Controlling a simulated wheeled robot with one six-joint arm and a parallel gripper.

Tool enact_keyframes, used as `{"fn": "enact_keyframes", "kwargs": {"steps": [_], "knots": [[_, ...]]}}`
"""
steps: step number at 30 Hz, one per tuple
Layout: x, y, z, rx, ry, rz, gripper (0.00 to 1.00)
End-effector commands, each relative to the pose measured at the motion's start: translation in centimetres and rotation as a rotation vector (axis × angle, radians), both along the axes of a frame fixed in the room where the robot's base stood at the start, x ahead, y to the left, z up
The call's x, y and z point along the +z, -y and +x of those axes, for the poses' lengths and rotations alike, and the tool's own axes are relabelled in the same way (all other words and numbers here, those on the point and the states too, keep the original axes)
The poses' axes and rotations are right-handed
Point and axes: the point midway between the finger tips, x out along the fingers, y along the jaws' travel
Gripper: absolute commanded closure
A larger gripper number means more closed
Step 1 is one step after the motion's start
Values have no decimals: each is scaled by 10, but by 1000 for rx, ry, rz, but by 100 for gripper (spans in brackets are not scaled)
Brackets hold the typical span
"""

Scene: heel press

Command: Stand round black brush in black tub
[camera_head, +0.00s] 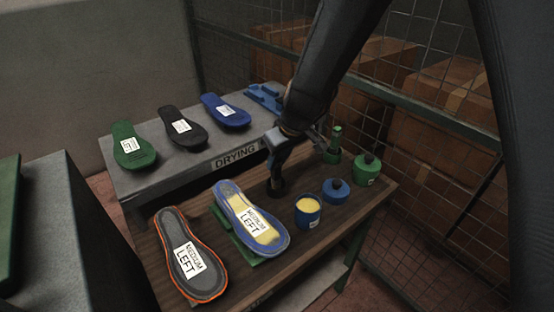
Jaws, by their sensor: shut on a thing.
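My gripper (279,158) reaches down over the wooden bench top and is shut on the round black brush, which is dark and hard to tell from the jaws. Below the jaws a small black round shape (277,189), which looks like the black tub, sits on the bench behind the blue insole. The brush's lower end meets or overlaps this shape in the picture. I cannot tell whether it is inside the tub or just above it.
A green brush (336,137) stands in a green tub (332,156). An open blue tub (307,212) holds yellow paste; blue (336,190) and green (367,170) knobbed tubs stand near it. Two insoles (252,220) (188,256) lie in front. A grey drying shelf (185,163) holds several insoles.

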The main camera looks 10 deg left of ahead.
Motion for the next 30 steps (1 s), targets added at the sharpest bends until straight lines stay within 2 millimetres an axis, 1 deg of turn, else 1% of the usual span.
{"fn": "enact_keyframes", "kwargs": {"steps": [8, 9, 12, 23, 26, 30], "knots": [[-3, 0, 0, 0, 0, 0, 100], [-3, 0, 0, 0, 0, 0, 75], [-2, 0, 0, 0, 0, 0, 60], [0, 0, 0, 0, 0, 0, 60], [6, 1, 0, 0, 2, 2, 60], [25, 7, -5, 0, 5, 2, 60]]}}
